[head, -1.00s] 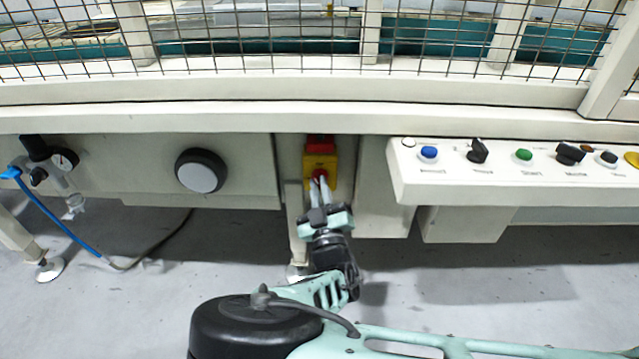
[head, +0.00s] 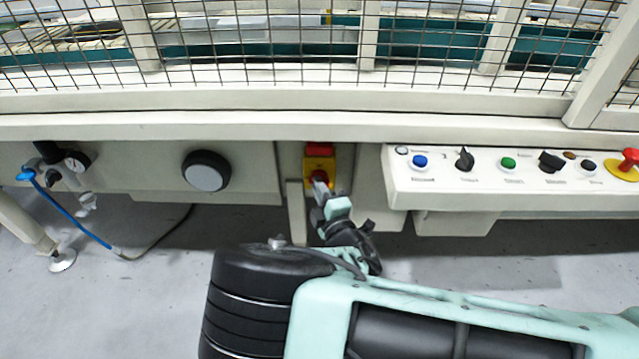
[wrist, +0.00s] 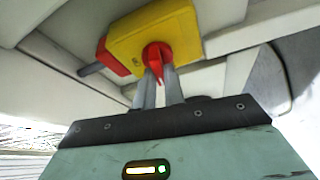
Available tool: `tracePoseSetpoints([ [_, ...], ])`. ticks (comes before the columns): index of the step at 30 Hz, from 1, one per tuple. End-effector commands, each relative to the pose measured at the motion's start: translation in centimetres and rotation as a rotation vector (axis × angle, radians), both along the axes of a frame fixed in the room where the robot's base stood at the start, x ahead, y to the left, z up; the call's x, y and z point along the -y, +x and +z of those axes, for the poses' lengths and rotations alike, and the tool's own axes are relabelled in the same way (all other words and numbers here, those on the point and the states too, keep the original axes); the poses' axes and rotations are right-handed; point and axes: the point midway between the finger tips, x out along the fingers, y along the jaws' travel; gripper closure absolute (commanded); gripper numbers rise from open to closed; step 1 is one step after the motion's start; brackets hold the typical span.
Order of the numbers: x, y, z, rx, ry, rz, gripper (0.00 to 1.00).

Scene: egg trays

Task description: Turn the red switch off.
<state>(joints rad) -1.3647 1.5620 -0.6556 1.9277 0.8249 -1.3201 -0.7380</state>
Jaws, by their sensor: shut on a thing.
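The red switch (wrist: 157,57) is a rotary knob on a yellow box, seen up close in the wrist view. In the head view the yellow box (head: 320,164) is fixed under the machine's front rail, with a red part (head: 319,149) on top. My gripper (wrist: 161,84) reaches up to the knob, and its two fingers are shut on the knob's red handle. In the head view my gripper (head: 321,186) covers the lower part of the box and most of the knob.
A white control panel (head: 440,187) with coloured buttons and a red emergency button (head: 629,158) juts out at the right. A round black-and-white knob (head: 206,171) is at the left. A pale post (head: 296,212) stands close beside my gripper. The grey floor is open.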

Motion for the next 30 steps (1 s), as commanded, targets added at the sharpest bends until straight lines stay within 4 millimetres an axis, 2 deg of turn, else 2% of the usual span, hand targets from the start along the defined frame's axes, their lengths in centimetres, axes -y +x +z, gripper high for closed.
tracePoseSetpoints([
  [12,-0.07,-0.06,0.05,-0.008,-0.181,0.001,1.0],
  [28,-0.08,-0.06,-0.05,-0.008,-0.204,0.002,1.0],
  [30,-0.08,-0.06,-0.05,-0.008,-0.204,0.002,0.75],
])
